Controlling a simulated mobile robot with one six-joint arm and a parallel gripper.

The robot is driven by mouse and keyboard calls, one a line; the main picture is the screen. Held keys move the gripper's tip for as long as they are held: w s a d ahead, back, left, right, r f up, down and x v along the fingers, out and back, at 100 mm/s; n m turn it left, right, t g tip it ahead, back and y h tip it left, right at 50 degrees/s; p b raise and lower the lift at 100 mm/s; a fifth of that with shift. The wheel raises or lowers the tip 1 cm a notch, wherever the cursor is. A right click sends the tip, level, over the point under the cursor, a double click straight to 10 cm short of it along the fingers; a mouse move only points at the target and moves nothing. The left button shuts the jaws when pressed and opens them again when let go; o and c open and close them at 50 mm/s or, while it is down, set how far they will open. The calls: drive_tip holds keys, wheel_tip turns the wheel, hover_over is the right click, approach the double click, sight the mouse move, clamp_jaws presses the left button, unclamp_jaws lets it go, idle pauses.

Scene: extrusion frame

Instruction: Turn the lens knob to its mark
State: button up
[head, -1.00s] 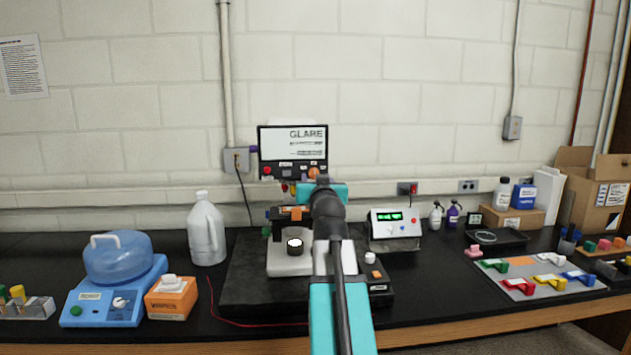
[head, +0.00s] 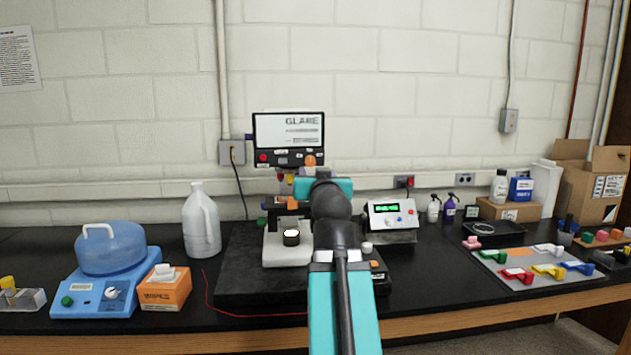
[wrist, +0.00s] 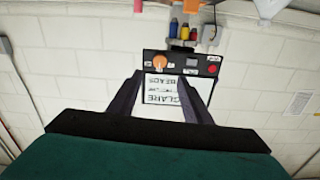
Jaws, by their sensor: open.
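A monitor (head: 288,131) with a white screen reading GLARE stands at the back of the bench. An orange knob (head: 310,160), seemingly the lens knob, sits on the dark panel below the screen; its label and mark are too small to read. The wrist view shows the panel upside down, with the orange knob (wrist: 159,62) above the screen (wrist: 162,90). My gripper (wrist: 162,77) is open and empty. Its two dark fingers frame the screen and reach towards the panel, with the knob between and beyond the tips. In the head view my arm hides the fingers.
A red button (head: 263,157) is on the same panel. Below stands a white instrument with a black-sided knob (head: 291,237). A meter box (head: 391,217) stands to the right, a white jug (head: 201,222) to the left. Small coloured bottles (wrist: 185,30) are near the panel.

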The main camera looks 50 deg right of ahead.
drive_tip(key=shift+s+a+b, duration=0.25)
drive_tip(key=shift+b, duration=0.05)
idle(0.7)
